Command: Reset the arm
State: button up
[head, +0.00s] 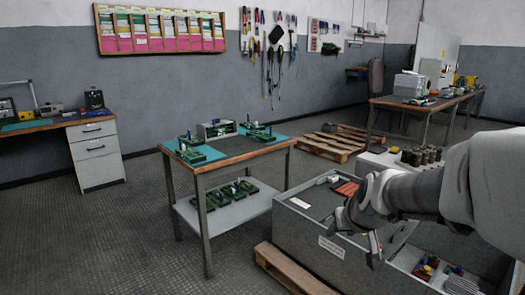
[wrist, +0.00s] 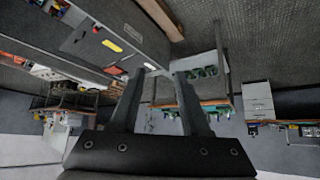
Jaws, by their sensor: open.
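My gripper (head: 357,236) is at the right of the head view, on the arm reaching in from the right edge. It hangs over the grey bin (head: 325,245), its fingers angled downward. The fingers are apart with nothing visible between them. In the wrist view my gripper (wrist: 160,74) also shows two separated fingers with empty space between. The wrist view looks tilted, with the room appearing upside down. Part of the grey bin is hidden behind my gripper and arm.
A small table (head: 238,150) with green circuit boards stands left of the bin. Wooden pallets (head: 325,147) lie behind it, and another pallet (head: 285,270) lies by the bin. A workbench (head: 425,103) stands at the back right. Floor at the front left is clear.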

jog(key=s+a+r+g, duration=0.1)
jog(key=s+a, duration=0.1)
jog(key=s, duration=0.9)
jog(key=s+a+r+g, duration=0.1)
jog(key=s+a+r, duration=0.1)
jog(key=s, duration=0.9)
notch_tip(320, 180, up, 28)
jog(key=s+p, duration=0.1)
jog(key=p, duration=2.7)
jog(key=shift+d, duration=0.25)
